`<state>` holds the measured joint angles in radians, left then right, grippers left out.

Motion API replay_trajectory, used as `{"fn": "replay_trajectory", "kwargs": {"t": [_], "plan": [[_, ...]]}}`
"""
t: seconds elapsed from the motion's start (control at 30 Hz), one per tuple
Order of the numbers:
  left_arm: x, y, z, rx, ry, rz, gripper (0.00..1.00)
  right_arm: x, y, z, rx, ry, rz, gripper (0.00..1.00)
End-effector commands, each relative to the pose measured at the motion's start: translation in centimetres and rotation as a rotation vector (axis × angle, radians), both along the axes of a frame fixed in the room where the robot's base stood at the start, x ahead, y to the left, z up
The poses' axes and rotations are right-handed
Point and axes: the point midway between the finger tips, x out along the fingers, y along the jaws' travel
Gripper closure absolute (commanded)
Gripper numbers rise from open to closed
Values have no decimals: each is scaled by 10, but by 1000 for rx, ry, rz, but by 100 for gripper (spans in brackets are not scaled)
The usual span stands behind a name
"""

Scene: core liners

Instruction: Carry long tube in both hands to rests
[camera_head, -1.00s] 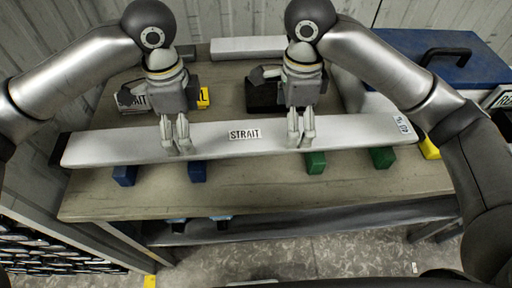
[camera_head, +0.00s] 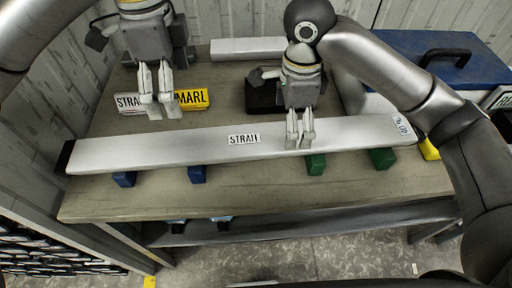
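The long pale tube (camera_head: 210,151), labelled STRAIT, lies across the front of the table, above two blue blocks (camera_head: 197,174) and two green blocks (camera_head: 315,164). A gap between tube and blocks cannot be judged. My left gripper (camera_head: 160,108) is beyond and above the tube's left half, clear of it and empty, its two fingers slightly apart. My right gripper (camera_head: 300,143) is at the tube's right half, with its fingertips over the tube. Whether those fingers grip it cannot be told.
A yellow MARL block (camera_head: 193,99) and a white label plate (camera_head: 130,102) are behind the tube at left. A dark block (camera_head: 262,97) is behind my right gripper. A pale bar (camera_head: 248,48) lies at the back. A blue-lidded box (camera_head: 440,60) stands at right.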

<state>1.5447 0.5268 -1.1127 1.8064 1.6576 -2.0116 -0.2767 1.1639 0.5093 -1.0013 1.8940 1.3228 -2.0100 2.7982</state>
Motion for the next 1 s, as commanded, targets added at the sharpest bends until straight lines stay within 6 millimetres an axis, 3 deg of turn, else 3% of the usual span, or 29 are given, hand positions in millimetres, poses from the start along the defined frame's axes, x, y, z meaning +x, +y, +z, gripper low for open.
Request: {"fn": "replay_trajectory", "kwargs": {"t": [0.27, 0.8, 1.0], "plan": [[0, 0, 10, 0, 0, 1, 0, 1, 0, 8, 0, -2, 0, 0], [0, 0, 9, -1, 0, 1, 0, 1, -1, 93, -1, -4, -2, 0], [0, 0, 9, -1, 0, 1, 0, 1, 0, 114, 0, -1, -1, 0]]}}
